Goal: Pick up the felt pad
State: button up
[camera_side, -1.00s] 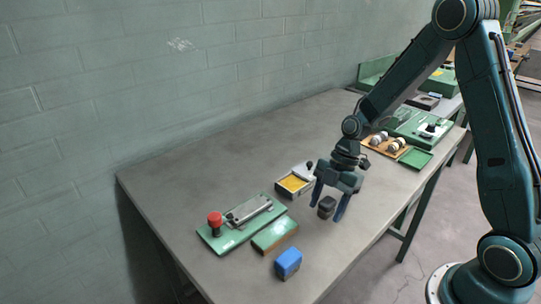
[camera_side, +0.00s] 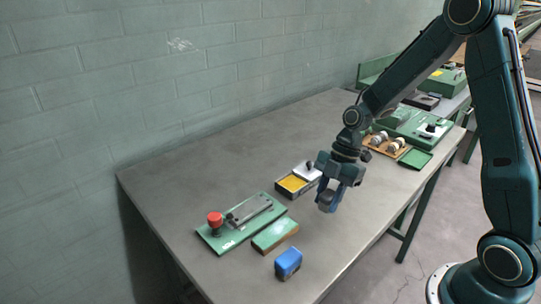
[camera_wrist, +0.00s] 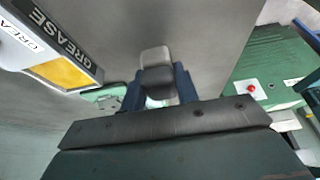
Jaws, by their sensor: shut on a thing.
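The felt pad is a small dark grey block with rounded corners. In the wrist view the felt pad (camera_wrist: 156,72) sits between the two blue fingers of my gripper (camera_wrist: 158,88), which are shut on its sides. In the side view my gripper (camera_side: 328,200) points down near the front right edge of the table, with the felt pad mostly hidden between its fingers. I cannot tell from these views whether the pad touches the table or is just above it.
A grease tin (camera_side: 292,186) with yellow contents stands close left of my gripper. A green fixture with a red knob (camera_side: 215,218), a green box (camera_side: 275,234) and a blue block (camera_side: 288,262) lie nearer. A tray of spools (camera_side: 386,143) stands behind. The left table is clear.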

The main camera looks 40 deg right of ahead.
aim_at(326, 191)
notch_tip(326, 191, up, 18)
jog(key=shift+f, duration=0.15)
dwell(0.3)
dwell(0.4)
jog(key=o, duration=0.3)
jog(key=shift+c, duration=1.1)
jog(key=w+d+f, duration=0.1)
jog(key=w+f, duration=0.9)
jog(key=w, duration=0.2)
jog(key=shift+w+f, duration=0.35)
jog(key=shift+w, duration=0.05)
